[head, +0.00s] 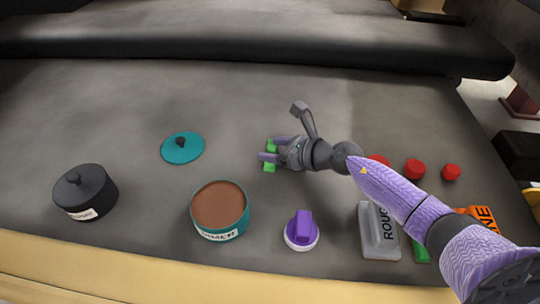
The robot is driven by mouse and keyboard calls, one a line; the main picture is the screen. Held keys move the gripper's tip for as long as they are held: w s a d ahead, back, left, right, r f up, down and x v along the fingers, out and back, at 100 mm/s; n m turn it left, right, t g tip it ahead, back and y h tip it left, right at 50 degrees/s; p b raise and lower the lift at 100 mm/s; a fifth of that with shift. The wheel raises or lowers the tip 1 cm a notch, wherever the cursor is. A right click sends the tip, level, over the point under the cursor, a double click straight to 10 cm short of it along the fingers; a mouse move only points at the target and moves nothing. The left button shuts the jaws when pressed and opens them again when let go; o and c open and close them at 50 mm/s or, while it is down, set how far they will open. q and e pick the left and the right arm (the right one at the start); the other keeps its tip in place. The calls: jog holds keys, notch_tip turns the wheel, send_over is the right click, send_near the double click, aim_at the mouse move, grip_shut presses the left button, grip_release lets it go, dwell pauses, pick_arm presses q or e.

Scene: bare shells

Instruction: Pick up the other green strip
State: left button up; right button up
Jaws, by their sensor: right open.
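A green strip (269,168) lies on the grey surface near the middle of the head view, partly hidden by my right gripper's fingers. My right gripper (268,149) is open, with its fingers over this strip. I cannot tell whether they touch it. Another green piece (421,251) shows at the lower right, beside the grey block labelled ROUGH (378,235) and partly hidden by my right arm. My left gripper is not in view.
A teal pot with brown contents (220,206), a teal lid (182,148) and a lidded black pot (86,192) stand left. A purple-handled tool (302,231) is at front. Red round pieces (414,169) and an orange block (484,218) are right. The back is clear.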

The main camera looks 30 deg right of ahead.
grip_shut()
jog(key=shift+r, duration=0.1)
